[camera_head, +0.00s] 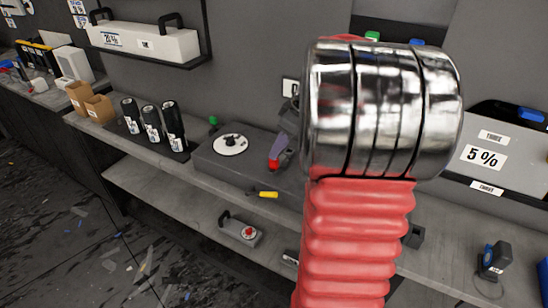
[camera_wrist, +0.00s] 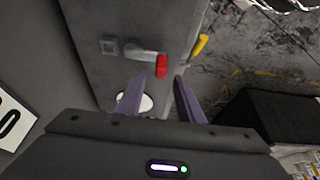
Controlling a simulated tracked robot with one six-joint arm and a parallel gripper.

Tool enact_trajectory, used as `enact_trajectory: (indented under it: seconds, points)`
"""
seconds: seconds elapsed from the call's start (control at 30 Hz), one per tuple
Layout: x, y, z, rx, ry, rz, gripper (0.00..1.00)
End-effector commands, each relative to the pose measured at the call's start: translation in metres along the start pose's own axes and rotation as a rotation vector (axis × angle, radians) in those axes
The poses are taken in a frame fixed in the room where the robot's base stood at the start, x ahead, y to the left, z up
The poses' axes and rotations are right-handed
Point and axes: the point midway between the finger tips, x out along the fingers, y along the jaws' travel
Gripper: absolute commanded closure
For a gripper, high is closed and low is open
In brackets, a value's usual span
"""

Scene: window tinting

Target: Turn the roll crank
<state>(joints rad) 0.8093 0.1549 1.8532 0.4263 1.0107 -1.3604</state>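The roll crank has a grey lever and a red grip (camera_wrist: 162,66). It sits on a grey housing (camera_wrist: 103,20) in the wrist view. The red grip also shows in the head view (camera_head: 273,163), beside a purple finger. My gripper (camera_wrist: 161,79) is open, with its two purple fingers apart. The red grip appears between and just beyond the fingertips; I cannot tell whether they reach around it. In the head view my red and chrome arm hides most of the gripper and the crank's base.
A yellow handle (camera_wrist: 199,46) sticks out near the crank, also visible in the head view (camera_head: 268,194). A white disc (camera_head: 230,145) lies on the housing's left part. Several black canisters (camera_head: 152,124) stand farther left. A grey box (camera_head: 500,158) marked 5% hangs at right.

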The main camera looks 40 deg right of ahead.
Motion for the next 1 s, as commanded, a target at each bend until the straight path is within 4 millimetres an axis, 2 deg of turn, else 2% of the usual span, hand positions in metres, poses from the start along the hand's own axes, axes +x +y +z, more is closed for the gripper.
enact_trajectory:
  seconds: [0.2,0.4,0.77,1.0]
  points:
    - [0.034,-0.001,0.001,0.001,-0.002,-0.002,0.66]
    - [0.053,0.0,0.0,0.001,0.0,-0.001,0.66]
    - [0.057,0.0,0.0,0.001,0.0,0.001,0.66]
    - [0.057,0.0,0.0,0.001,0.0,0.001,0.82]
